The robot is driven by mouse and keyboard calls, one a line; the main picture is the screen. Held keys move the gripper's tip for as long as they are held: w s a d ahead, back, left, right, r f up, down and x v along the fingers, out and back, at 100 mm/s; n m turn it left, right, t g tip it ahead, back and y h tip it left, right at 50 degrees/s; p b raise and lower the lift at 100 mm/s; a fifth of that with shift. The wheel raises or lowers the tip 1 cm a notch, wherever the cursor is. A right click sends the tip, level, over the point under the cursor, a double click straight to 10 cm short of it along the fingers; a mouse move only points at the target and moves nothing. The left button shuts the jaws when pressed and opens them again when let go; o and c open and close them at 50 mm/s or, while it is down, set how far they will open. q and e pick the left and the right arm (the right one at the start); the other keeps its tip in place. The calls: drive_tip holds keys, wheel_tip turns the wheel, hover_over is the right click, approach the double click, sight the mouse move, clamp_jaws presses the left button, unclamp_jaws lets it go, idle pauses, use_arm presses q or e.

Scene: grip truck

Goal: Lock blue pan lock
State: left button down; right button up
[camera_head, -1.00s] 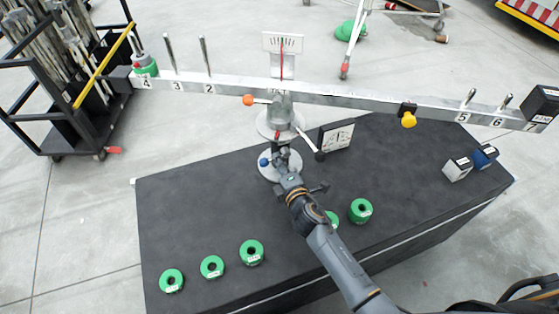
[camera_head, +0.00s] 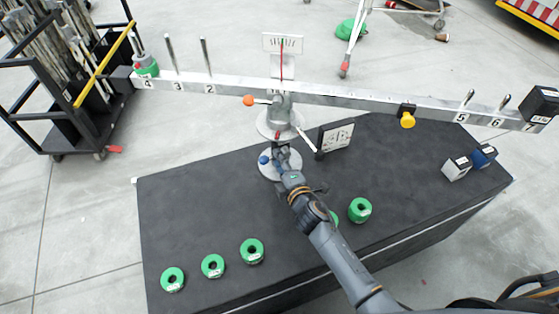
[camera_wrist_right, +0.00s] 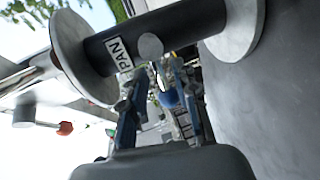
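The balance scale stands on a dark table, with a long metal beam (camera_head: 330,95) on a grey post. The blue pan lock knob (camera_head: 264,161) is low on the post, just above the round base. My right gripper (camera_head: 281,155) is at the lower post, close beside the blue knob and partly hiding the post. In the right wrist view, the two fingers stand apart around the middle of the picture. Contact cannot be told. My left gripper is not in view.
An orange knob (camera_head: 249,101) and a yellow knob (camera_head: 408,120) sit on the scale. Green ring weights (camera_head: 252,251) lie along the table's front. A small framed dial (camera_head: 337,135) stands right of the post. White and blue boxes (camera_head: 457,168) stand at the right.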

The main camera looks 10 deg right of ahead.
drive_tip(key=v, duration=1.2)
drive_tip(key=shift+r, duration=0.1)
idle(0.4)
